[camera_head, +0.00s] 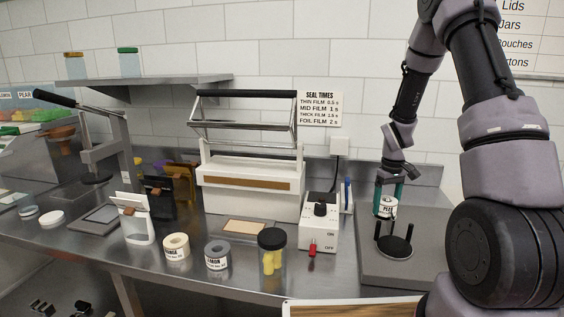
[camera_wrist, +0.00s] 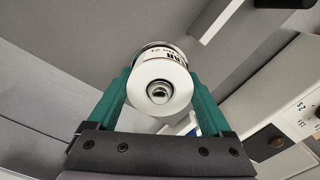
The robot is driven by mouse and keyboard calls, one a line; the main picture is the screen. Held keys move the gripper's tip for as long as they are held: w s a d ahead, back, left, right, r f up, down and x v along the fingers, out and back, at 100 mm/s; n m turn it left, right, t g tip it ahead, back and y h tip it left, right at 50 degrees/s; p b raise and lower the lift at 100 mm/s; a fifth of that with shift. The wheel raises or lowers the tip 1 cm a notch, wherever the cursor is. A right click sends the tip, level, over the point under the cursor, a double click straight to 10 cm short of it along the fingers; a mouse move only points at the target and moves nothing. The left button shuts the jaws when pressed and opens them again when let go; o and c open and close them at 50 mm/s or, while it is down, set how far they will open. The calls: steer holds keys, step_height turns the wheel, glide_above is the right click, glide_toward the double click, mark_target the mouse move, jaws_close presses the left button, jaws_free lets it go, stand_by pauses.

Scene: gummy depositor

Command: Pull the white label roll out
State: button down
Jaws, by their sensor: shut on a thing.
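The white label roll (camera_head: 386,207) with black print shows at the right in the head view, below the teal fingers of my gripper (camera_head: 388,192). In the wrist view my gripper (camera_wrist: 160,95) is shut on the white label roll (camera_wrist: 174,76), one finger on each side. A dark, shiny round piece shows in the roll's core. Below the roll in the head view is a black round holder (camera_head: 394,246) with two upright prongs, on a grey plate. I cannot tell whether the roll touches the holder.
Left of the holder stands a white control box (camera_head: 319,222) with a black knob and a red switch.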

steer(key=shift+r, duration=3)
steer(key=shift+r, duration=2.55)
steer(key=c, duration=0.8)
jaws_free()
jaws_close()
